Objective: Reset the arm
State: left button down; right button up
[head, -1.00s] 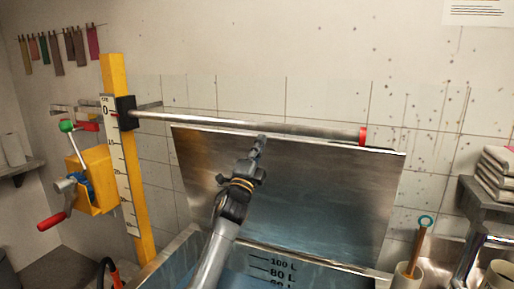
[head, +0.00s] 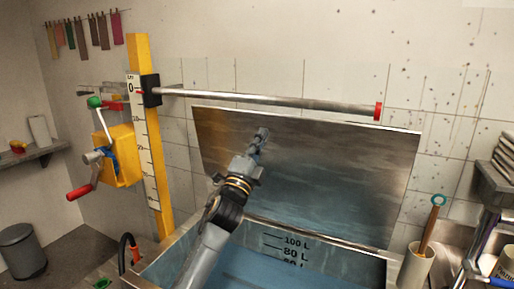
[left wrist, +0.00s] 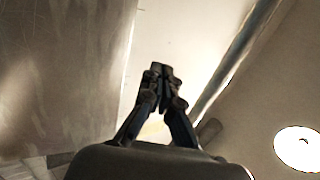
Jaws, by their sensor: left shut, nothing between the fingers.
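My left arm reaches up from the bottom of the head view. Its gripper (head: 262,134) is in front of the raised metal lid (head: 340,170), below the horizontal metal bar (head: 270,98). In the left wrist view the left gripper's fingers (left wrist: 161,70) are together with nothing between them. The lid surface shows at the left of that view (left wrist: 60,70), and a bar runs diagonally at the right (left wrist: 235,60). I cannot tell whether the gripper touches the lid. My right gripper is not in view.
A blue-walled tank (head: 325,275) with litre marks lies below the lid. A yellow post (head: 145,110) with a scale and a yellow crank box (head: 119,152) stands at left. A white pot (head: 414,268) holding a stick is at right. A grey bin (head: 22,250) stands far left.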

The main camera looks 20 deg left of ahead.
pick_arm(q)
jog(key=s+d+f+n+g+y, duration=0.1)
jog(key=s+f+n+g, duration=0.4)
jog(key=f, duration=0.6)
jog(key=s+f+n+g+y, duration=0.1)
jog(key=s+f+n+g, duration=0.1)
jog(key=s+f, duration=0.65)
jog(key=s+d+f+n+g+y, duration=0.1)
jog(key=s+f+n+g, duration=0.25)
jog(key=f, duration=0.95)
jog(key=s+d+f+n+g+h, duration=0.15)
jog(key=s+f+g, duration=0.25)
jog(key=s, duration=0.5)
jog(key=s+d+f+n+g, duration=0.2)
jog(key=s+f+g, duration=0.15)
jog(key=s, duration=0.55)
jog(key=s+d+f+n+g+h, duration=0.1)
jog(key=s+d+f+n+g, duration=0.15)
jog(key=s+f, duration=0.45)
jog(key=s+a+f+g, duration=0.1)
jog(key=s+f+g, duration=0.15)
jog(key=f, duration=2.25)
jog(key=s+a+f+b, duration=0.1)
jog(key=s+a+f, duration=0.2)
jog(key=s+f, duration=1.3)
jog(key=shift+s+f, duration=0.2)
jog(key=shift+s, duration=0.5)
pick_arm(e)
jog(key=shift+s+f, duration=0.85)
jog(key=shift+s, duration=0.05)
